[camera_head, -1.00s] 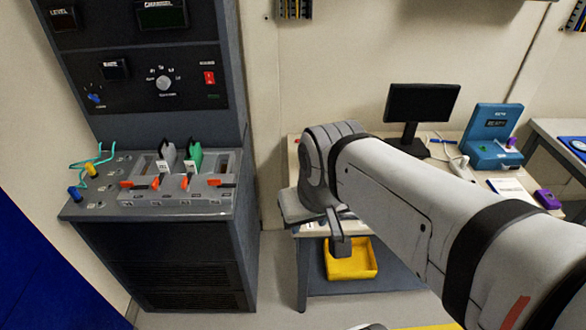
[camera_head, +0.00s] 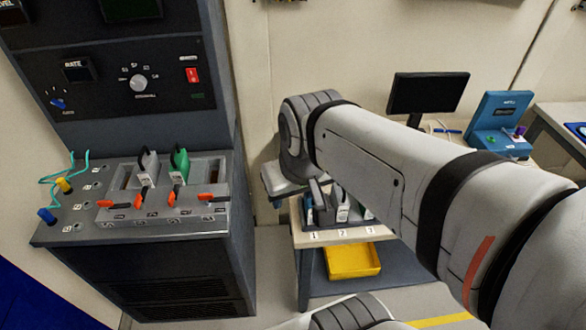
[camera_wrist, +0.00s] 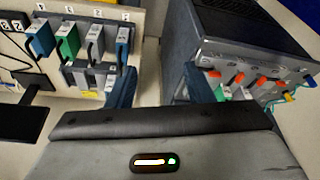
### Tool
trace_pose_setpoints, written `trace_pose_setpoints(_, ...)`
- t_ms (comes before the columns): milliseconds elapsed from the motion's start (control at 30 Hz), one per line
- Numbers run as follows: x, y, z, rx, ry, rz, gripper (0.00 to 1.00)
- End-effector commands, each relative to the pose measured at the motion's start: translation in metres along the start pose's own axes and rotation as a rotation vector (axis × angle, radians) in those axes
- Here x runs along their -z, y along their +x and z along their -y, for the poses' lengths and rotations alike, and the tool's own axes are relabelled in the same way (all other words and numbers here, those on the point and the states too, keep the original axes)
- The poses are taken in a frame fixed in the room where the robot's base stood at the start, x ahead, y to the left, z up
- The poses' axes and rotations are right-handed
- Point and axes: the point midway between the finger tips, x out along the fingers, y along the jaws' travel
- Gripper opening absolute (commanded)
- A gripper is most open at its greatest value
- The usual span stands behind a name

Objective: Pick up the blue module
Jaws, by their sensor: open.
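Several upright modules stand in a rack on the table. In the wrist view one blue module (camera_wrist: 123,46) is at the right end of the front row, close to my gripper. Another blue module (camera_wrist: 40,40) is at the left end, beside a green module (camera_wrist: 67,44) and a grey one (camera_wrist: 95,42). My gripper (camera_wrist: 163,88) is open, with its two dark blue fingers apart and nothing between them. In the head view my arm covers much of the rack, and a dark blue module (camera_head: 308,208) shows above label 1.
A grey console (camera_head: 165,222) with orange levers and grey and green modules stands at left. A yellow bin (camera_head: 352,260) sits on the lower shelf. A black monitor (camera_head: 428,94) and a blue instrument (camera_head: 500,122) stand behind my arm. Floor between console and table is clear.

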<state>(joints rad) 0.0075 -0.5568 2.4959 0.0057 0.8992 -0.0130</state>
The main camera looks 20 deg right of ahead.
Motion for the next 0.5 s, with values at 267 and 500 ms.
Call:
trace_pose_setpoints(267,0.043,0.102,-0.034,0.059,0.122,-0.015,0.59)
trace_pose_setpoints(500,0.083,0.197,-0.108,0.088,0.263,-0.075,0.59)
